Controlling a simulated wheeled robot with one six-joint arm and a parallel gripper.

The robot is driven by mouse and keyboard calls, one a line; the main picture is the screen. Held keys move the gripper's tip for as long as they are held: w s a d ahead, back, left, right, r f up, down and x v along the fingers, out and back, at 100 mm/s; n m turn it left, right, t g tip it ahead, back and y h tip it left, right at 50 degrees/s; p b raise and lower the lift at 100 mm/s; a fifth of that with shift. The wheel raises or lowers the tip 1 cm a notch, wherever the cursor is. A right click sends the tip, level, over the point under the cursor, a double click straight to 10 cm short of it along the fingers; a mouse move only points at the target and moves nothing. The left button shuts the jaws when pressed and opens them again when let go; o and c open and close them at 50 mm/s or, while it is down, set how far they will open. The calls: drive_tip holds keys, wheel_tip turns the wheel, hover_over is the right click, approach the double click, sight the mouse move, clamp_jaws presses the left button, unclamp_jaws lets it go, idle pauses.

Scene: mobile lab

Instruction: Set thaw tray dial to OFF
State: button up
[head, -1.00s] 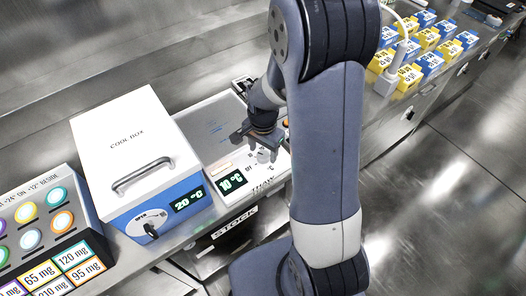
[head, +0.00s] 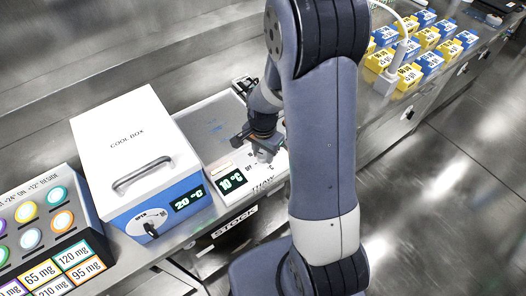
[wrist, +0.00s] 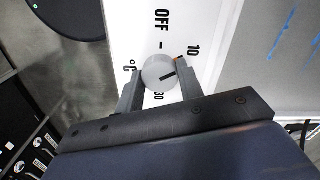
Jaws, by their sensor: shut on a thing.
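The thaw tray (head: 205,125) is a flat pale unit right of the cool box, and its display (head: 232,182) reads 10 °C. Its dial (wrist: 158,70) is a round grey knob with a dark pointer line. Around it are the marks OFF at the top, 10 at the right and 30 below. The pointer line slants right, towards the 10 side. My gripper (wrist: 160,80) is shut on the dial, one finger on each side. In the head view my gripper (head: 264,155) is over the tray's front panel and mostly hides the dial.
The cool box (head: 125,140), showing 20 °C with its own dial, stands just left. A panel of coloured buttons (head: 30,238) is at the far left. Yellow and blue boxes (head: 411,75) stand at the upper right. A steel wall is behind.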

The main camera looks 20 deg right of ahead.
sight(263, 154)
drive_tip(key=shift+n, duration=0.3)
drive_tip(key=shift+c, duration=0.5)
drive_tip(key=n+b, duration=0.2)
drive_tip(key=n, duration=0.2)
drive_tip(key=shift+n, duration=0.4)
drive_tip(key=n+b, duration=0.1)
drive_tip(key=n, duration=0.5)
drive_tip(key=shift+n, duration=0.4)
drive_tip(key=o, duration=1)
wheel_tip(263, 154, up, 11)
drive_tip(key=shift+f, duration=0.1)
